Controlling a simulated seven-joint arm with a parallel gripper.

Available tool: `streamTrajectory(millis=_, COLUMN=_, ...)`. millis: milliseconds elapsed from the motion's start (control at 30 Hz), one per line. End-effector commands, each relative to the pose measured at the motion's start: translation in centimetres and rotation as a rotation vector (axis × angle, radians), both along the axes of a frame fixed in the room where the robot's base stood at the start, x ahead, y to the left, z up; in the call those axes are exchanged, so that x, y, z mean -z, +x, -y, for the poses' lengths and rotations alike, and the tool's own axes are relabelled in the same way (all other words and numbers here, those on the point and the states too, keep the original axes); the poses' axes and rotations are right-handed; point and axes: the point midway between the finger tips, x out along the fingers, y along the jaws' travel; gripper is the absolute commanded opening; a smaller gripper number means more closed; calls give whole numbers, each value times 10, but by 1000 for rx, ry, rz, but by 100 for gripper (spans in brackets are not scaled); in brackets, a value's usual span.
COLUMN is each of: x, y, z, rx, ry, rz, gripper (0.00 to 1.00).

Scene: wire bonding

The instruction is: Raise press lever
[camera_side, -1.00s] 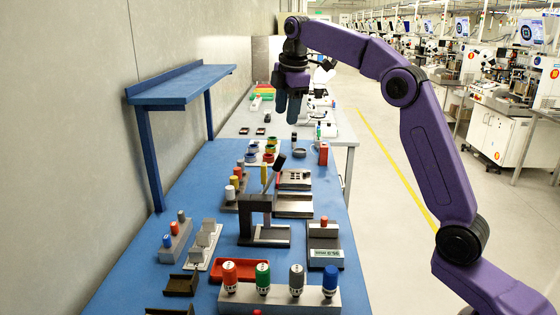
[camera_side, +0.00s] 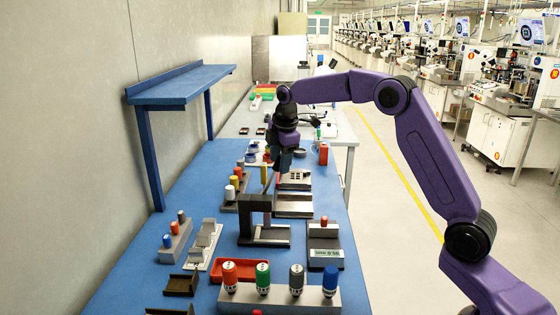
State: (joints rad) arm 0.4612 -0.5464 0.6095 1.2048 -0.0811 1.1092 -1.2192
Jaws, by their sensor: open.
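The dark press (camera_side: 256,203) stands on its flat base in the middle of the blue table. Its lever is at the upper right of the frame and is mostly hidden behind my gripper, so I cannot tell its angle now. My gripper (camera_side: 277,180) points down right at the lever, just above the press's arm. It is open. I cannot tell whether its fingers touch the lever or only stand around it.
A grey block with several colored-capped bottles (camera_side: 240,297) stands at the front. A red tray (camera_side: 238,270) lies behind it. A device with a red button (camera_side: 323,240) stands right of the press. A blue shelf (camera_side: 182,87) rises at left.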

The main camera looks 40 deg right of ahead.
Motion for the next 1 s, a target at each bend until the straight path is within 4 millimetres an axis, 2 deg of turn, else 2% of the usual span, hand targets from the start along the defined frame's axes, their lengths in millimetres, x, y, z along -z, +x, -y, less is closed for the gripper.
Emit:
streamTrajectory(millis=367, x=6, y=1, z=1, rx=0, ry=0, rz=0, gripper=53)
streamTrajectory(millis=533, x=6, y=1, z=1, rx=0, ry=0, rz=0, gripper=0)
streamTrajectory(millis=767, x=5, y=3, z=-1, rx=-2, ry=-8, rz=-8, gripper=0)
streamTrajectory(millis=1000, x=1, y=13, z=-11, rx=-5, ry=-72, rz=-70, gripper=0)
